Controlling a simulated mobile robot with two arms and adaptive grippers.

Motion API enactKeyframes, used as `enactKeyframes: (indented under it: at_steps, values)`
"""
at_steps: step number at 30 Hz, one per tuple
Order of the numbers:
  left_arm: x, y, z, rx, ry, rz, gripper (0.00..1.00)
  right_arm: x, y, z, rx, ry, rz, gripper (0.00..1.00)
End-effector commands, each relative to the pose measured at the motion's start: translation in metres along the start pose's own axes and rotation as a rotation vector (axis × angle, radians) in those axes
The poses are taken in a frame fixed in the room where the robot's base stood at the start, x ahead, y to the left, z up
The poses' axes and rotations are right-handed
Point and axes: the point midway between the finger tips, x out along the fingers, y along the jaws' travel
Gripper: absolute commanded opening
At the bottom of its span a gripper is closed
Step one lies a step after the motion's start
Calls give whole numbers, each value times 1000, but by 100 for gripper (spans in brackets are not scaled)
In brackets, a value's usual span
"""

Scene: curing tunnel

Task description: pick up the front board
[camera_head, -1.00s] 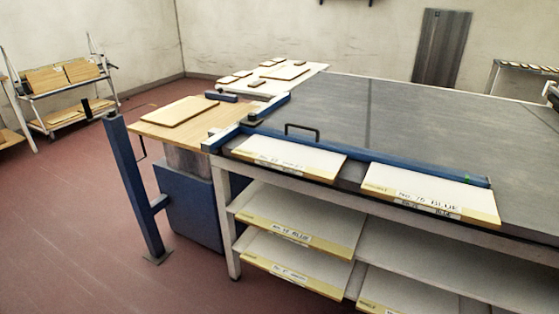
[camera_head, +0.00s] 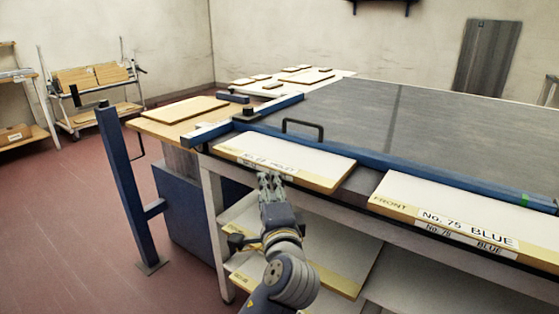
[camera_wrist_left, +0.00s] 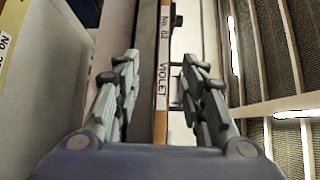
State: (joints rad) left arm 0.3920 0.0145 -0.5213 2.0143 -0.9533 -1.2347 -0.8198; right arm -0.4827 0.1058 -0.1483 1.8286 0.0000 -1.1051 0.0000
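A white board with a yellow front strip, the violet board (camera_head: 300,162), lies flat on the near left edge of the grey table (camera_head: 350,112). Its label reads No. 82 VIOLET in the left wrist view (camera_wrist_left: 162,75). My left gripper (camera_head: 270,180) is at its front edge in the head view and hides part of the strip. In the left wrist view the left gripper (camera_wrist_left: 160,82) is open, its fingers apart on either side of the label strip; contact cannot be told. A second board, No. 75 BLUE (camera_head: 460,203), marked FRONT, lies to the right. My right gripper is not in view.
A blue rail (camera_head: 370,160) with a black handle (camera_head: 303,124) runs behind the boards. More boards lie on shelves below the table. A blue post (camera_head: 128,190) stands left, near a wooden side table (camera_head: 150,126). Red floor is clear at left.

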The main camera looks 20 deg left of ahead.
Motion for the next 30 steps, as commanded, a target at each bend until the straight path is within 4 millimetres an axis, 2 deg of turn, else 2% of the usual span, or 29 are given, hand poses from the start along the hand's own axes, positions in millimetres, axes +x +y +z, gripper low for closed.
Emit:
enactKeyframes:
  at_steps: [4, 11, 21, 30]
  values:
    - [26, 0, 0, 2, -2, 0, 38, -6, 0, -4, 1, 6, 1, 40]
    - [45, -1, 0, -1, 0, 0, 38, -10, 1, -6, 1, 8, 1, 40]
    - [90, -5, -2, 0, -1, 2, 38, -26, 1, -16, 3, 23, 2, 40]
    - [94, -5, -3, -2, 1, 3, 38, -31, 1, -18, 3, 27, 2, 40]
